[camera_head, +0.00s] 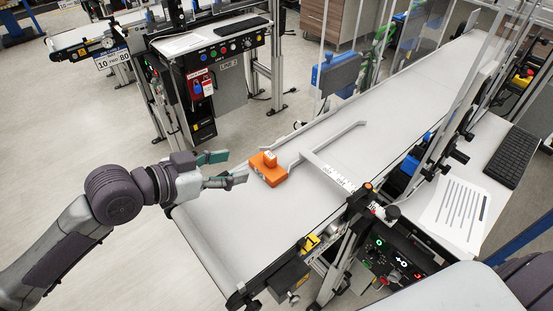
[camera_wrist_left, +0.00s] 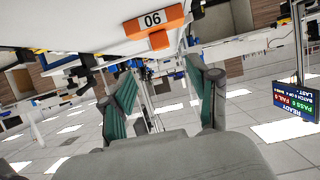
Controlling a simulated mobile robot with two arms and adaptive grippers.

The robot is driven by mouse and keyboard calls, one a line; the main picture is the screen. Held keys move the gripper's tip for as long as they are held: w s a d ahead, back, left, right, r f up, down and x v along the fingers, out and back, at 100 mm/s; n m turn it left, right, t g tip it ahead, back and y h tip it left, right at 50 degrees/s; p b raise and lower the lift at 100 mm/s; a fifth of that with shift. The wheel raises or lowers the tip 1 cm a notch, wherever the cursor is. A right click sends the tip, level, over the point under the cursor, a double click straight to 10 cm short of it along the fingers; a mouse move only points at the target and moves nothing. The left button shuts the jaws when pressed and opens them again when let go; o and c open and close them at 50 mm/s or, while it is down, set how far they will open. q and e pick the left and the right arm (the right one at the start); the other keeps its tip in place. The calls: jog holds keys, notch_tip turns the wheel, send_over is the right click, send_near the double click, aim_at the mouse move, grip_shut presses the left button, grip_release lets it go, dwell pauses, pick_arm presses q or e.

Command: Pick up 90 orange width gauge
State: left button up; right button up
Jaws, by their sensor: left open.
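The orange width gauge (camera_head: 268,170) lies on the grey conveyor belt, near its left edge and close to the belt's near end. In the left wrist view the gauge (camera_wrist_left: 155,30) is above and ahead of the fingers, with a white label that reads 90 upside down. My left gripper (camera_head: 232,168) is open and empty, just left of the gauge, with its green-lined fingers pointing at it. The gauge is apart from both fingers in the wrist view. My right gripper is not in view; only part of my body shows at the lower right.
The conveyor belt (camera_head: 225,225) has a grey guide arm (camera_head: 335,135) and a labelled white bar (camera_head: 327,172) beside the gauge. A control box (camera_head: 395,262) stands at the near right. A paper sheet (camera_head: 455,215) and keyboard (camera_head: 512,157) lie right of the belt. Clear acrylic panels rise farther back.

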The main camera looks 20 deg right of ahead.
aim_at(266, 158)
pick_arm(q)
jog(key=p+x, duration=0.1)
jog(key=x, duration=0.4)
jog(key=shift+d+f, duration=0.1)
jog(key=shift+w+d+f, duration=0.1)
jog(key=shift+w+d, duration=0.05)
jog(key=shift+d, duration=0.15)
jog(key=shift+w+d+f+p, duration=0.1)
jog(key=shift+d+p, duration=0.2)
jog(key=p+x, duration=0.1)
jog(key=x, duration=0.3)
jog(key=shift+w+f+p, duration=0.1)
jog(key=shift+f+p, duration=0.05)
jog(key=shift+p, duration=0.25)
jog(key=shift+w+d+f, duration=0.1)
jog(key=shift+d+f, duration=0.05)
jog(key=shift+c, duration=0.8)
grip_shut()
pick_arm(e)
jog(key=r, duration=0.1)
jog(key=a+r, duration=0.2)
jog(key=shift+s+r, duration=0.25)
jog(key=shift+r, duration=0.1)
